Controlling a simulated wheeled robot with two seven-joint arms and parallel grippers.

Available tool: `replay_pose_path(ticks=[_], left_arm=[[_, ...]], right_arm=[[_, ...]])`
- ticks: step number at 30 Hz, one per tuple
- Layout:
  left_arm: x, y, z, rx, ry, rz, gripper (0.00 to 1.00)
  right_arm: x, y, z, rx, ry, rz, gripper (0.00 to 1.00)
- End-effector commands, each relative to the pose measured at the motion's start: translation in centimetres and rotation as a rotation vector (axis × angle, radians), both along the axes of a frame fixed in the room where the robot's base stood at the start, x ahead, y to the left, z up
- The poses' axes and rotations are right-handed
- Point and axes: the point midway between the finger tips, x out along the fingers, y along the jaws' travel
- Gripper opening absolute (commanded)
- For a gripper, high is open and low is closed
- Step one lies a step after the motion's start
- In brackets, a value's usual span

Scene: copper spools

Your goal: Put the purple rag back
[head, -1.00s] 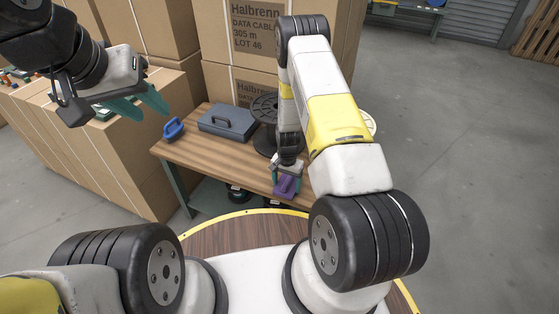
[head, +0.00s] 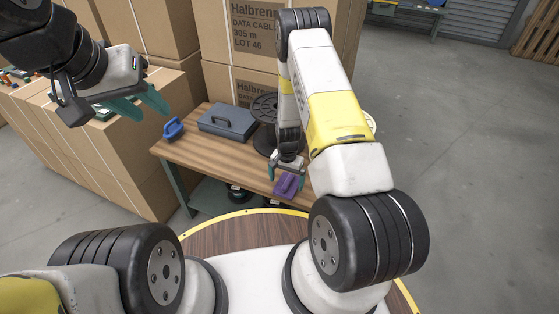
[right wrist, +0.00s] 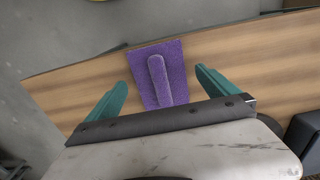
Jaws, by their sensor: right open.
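The purple rag (head: 287,186) lies on the wooden workbench (head: 205,160), close to its front edge. In the right wrist view the rag (right wrist: 158,78) is a flat purple piece with a raised strip along its middle. My right gripper (head: 287,172) is open just above and behind the rag in the head view. In the right wrist view its teal fingers stand apart on either side of the rag, not touching it. My left gripper (head: 146,110) is raised at the upper left over the cartons, its teal fingers apart and empty.
A grey-blue case (head: 228,122) and a blue handled object (head: 173,129) stand on the bench's left part. A black spool (head: 264,108) stands behind my right arm. Stacked cartons (head: 115,145) border the bench at left and behind.

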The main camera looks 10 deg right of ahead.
Motion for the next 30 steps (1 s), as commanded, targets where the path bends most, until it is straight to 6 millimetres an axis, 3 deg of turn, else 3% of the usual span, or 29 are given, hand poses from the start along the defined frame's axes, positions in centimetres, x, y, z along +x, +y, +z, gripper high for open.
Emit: replay_pose_path(ticks=[9,20,23,30], left_arm=[[0.0,0.0,0.0,0.000,0.000,0.000,0.36],[0.0,0.0,0.0,0.000,0.000,0.000,0.36],[0.0,0.0,0.0,0.000,0.000,0.000,0.36],[0.0,0.0,0.0,0.000,0.000,0.000,0.36]], right_arm=[[0.1,0.0,7.0,0.000,-0.004,-0.001,0.98],[0.3,0.1,11.8,0.009,-0.015,0.007,0.98],[0.6,0.4,15.6,0.030,-0.048,0.030,0.98],[-1.0,1.3,29.2,0.095,-0.174,0.152,0.98]])
